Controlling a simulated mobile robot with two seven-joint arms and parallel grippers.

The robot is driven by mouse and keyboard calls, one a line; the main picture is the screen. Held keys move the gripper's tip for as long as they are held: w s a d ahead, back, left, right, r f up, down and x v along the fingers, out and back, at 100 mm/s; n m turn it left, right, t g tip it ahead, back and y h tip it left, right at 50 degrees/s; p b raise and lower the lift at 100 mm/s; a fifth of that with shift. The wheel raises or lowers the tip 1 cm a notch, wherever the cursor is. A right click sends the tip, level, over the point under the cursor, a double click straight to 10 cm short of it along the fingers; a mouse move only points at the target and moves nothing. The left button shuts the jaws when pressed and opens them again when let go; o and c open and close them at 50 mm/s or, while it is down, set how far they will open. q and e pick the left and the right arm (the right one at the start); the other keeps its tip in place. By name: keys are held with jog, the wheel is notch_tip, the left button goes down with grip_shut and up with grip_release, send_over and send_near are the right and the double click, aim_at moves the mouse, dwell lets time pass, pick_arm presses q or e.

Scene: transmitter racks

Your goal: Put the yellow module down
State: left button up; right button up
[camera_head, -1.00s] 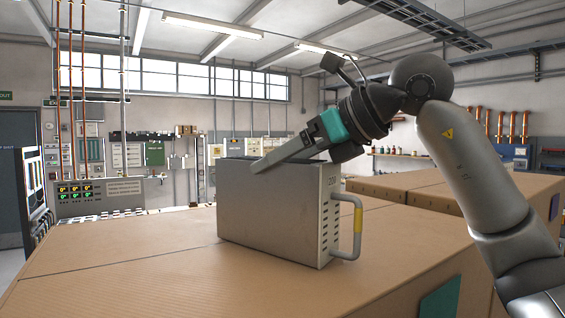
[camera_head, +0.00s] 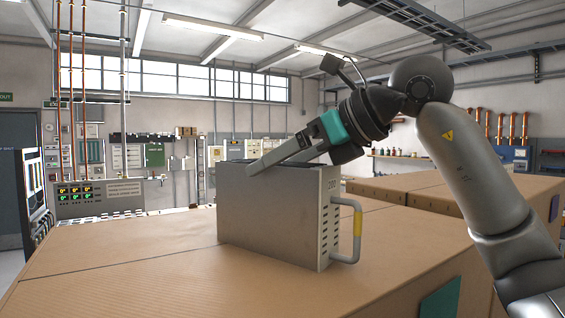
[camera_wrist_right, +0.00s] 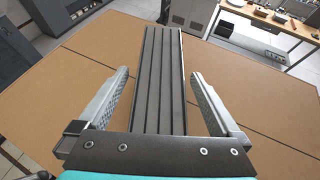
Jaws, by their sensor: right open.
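The module (camera_head: 276,218) is a grey metal box with a handle on its right end, and the handle carries a yellow band (camera_head: 358,222). It stands upright on a brown, cardboard-coloured surface (camera_head: 120,270). My right gripper (camera_head: 262,166) is over the module's top, with its fingers spread. In the right wrist view the gripper (camera_wrist_right: 159,78) is open, one finger on each side of the module's ribbed top (camera_wrist_right: 163,95), with a gap on both sides. My left gripper is not in view.
The surface is clear to the left of and in front of the module. Another brown box top (camera_head: 410,187) lies behind on the right. A dark rack (camera_head: 33,185) stands at the far left. In the right wrist view a workbench (camera_wrist_right: 270,22) stands beyond the surface.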

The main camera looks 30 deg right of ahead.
jog(key=b+v, duration=0.1)
jog(key=v, duration=1.1)
jog(key=shift+s, duration=0.1)
